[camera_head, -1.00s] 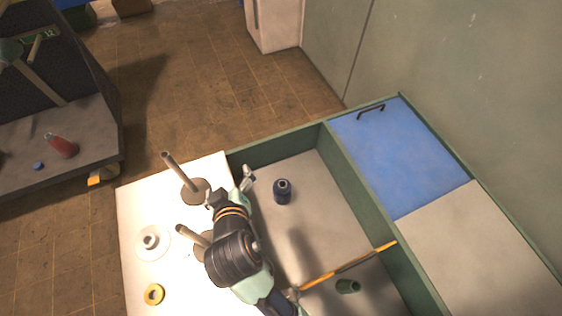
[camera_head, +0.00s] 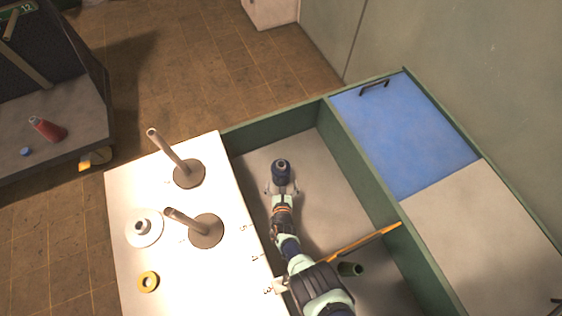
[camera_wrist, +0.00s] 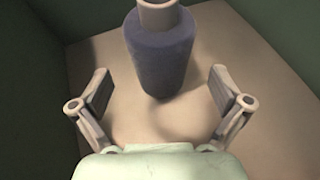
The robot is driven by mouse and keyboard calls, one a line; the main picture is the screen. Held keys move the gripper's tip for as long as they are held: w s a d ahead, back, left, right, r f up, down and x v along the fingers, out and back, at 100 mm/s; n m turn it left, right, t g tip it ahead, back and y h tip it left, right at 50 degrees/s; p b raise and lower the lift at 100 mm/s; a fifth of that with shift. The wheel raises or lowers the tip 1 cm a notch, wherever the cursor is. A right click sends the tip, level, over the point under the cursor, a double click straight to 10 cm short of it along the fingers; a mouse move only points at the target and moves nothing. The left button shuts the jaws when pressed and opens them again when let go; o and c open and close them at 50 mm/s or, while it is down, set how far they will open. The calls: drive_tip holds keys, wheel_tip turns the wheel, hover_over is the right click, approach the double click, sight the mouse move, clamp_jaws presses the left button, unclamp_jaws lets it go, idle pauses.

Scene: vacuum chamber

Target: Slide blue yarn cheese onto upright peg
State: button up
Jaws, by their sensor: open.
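The blue yarn cheese (camera_head: 281,173) stands upright in the grey-floored compartment of the green bin. It has a pale core, seen at the top of the wrist view as a dark blue cylinder (camera_wrist: 161,58). My gripper (camera_head: 282,189) is down in the compartment, just on the near side of the cheese. Its two fingers (camera_wrist: 163,97) are spread wide, with the cheese ahead of and between their lines, not gripped. Two upright pegs on round bases stand on the white table, a far peg (camera_head: 170,152) and a nearer peg (camera_head: 187,221); both look bare.
Green walls (camera_head: 350,165) enclose the compartment, with a blue lid (camera_head: 400,135) to the right. A white flanged piece (camera_head: 143,228) and a yellow ring (camera_head: 148,282) lie on the table.

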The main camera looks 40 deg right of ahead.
sight(281, 171)
drive_tip(key=shift+w+d+f+b, duration=0.35)
drive_tip(key=shift+w+d+b, duration=0.1)
drive_tip(key=shift+b, duration=0.25)
drive_tip(key=shift+w+r, duration=0.1)
drive_tip(key=b+x, duration=0.5)
drive_tip(key=shift+w+d+f, duration=0.1)
drive_tip(key=shift+f, duration=0.25)
drive_tip(key=shift+w+d+r+b, duration=0.1)
drive_tip(key=shift+w+d+b, duration=0.2)
drive_tip(key=shift+b, duration=0.2)
drive_tip(key=shift+r, duration=0.1)
drive_tip(key=c, duration=1.2)
drive_tip(key=shift+r, duration=0.15)
